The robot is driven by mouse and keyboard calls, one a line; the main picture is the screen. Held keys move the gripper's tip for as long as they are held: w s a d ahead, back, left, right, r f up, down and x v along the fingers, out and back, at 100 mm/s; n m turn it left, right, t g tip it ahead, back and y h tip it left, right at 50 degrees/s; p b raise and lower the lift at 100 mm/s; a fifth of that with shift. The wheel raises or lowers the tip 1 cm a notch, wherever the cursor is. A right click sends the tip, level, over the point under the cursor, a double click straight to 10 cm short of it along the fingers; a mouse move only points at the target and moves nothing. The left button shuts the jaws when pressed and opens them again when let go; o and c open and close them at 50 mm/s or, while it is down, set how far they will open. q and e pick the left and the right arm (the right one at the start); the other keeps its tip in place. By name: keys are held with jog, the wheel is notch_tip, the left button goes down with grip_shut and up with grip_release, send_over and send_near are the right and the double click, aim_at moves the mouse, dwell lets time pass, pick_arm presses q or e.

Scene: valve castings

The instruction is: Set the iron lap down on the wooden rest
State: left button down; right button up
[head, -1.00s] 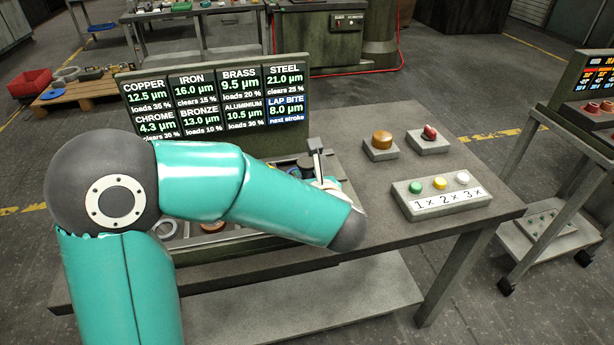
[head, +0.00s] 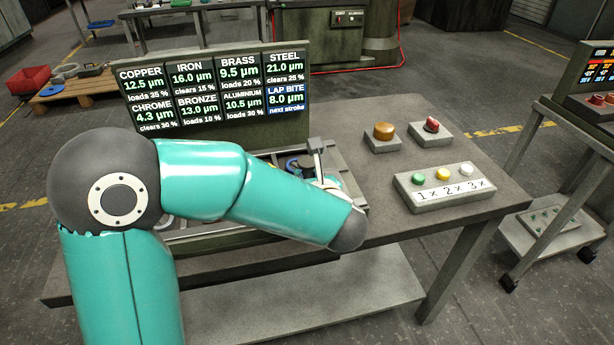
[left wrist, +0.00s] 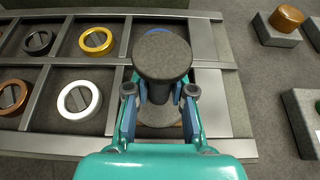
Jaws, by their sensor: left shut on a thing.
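In the left wrist view my left gripper (left wrist: 160,92) is shut on the iron lap (left wrist: 162,55), a dark grey speckled piece with a round knob-like top. A paler grey disc shows under the fingers, partly hidden; I cannot tell its height above what lies below. I cannot clearly pick out the wooden rest. A brown cylinder on a grey block (head: 383,132) stands at the bench's back right, also in the left wrist view (left wrist: 285,18). My right gripper is not in view.
A metal-edged tray (left wrist: 113,75) has compartments holding a black ring (left wrist: 38,42), a gold ring (left wrist: 97,41) and a white ring (left wrist: 79,100). A display board (head: 215,95) stands behind. A red switch (head: 431,124) and a button panel (head: 443,187) stand right.

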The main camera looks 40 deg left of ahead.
pick_arm(q)
jog(key=c, duration=0.9)
grip_release()
jog(key=shift+f, duration=0.15)
jog(key=shift+s+d, duration=0.1)
jog(key=v, duration=1.1)
jog(key=shift+s+d+r, duration=0.2)
jog(key=shift+s+r, duration=0.05)
jog(key=shift+s, duration=0.05)
